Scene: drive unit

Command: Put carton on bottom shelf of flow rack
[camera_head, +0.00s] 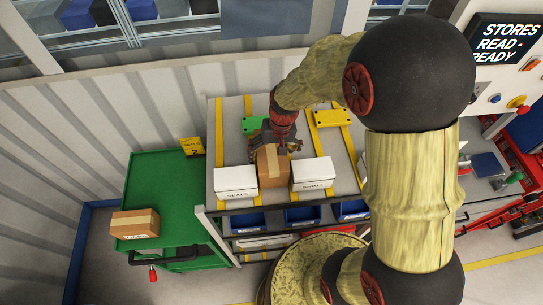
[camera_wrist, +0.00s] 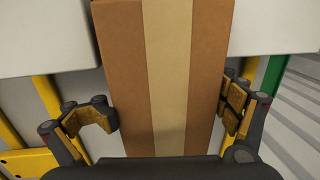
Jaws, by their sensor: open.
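A brown carton (camera_head: 272,168) with a tan tape strip stands on the grey top of the rack (camera_head: 235,150), between two white boxes. My gripper (camera_head: 278,146) is at its rear upper end. In the wrist view, the open fingers lie on either side of the carton (camera_wrist: 168,75). Both are close to its sides; I cannot tell whether they touch. A second taped brown carton (camera_head: 135,223) lies on a green cart (camera_head: 160,180) at left.
White boxes (camera_head: 236,180) and (camera_head: 312,173) flank the carton closely. Blue bins (camera_head: 303,215) sit below the top's front edge. A green plate (camera_head: 251,125) and a yellow plate (camera_head: 331,118) lie behind. A corrugated wall (camera_head: 90,120) stands behind the cart. The cart's middle is clear.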

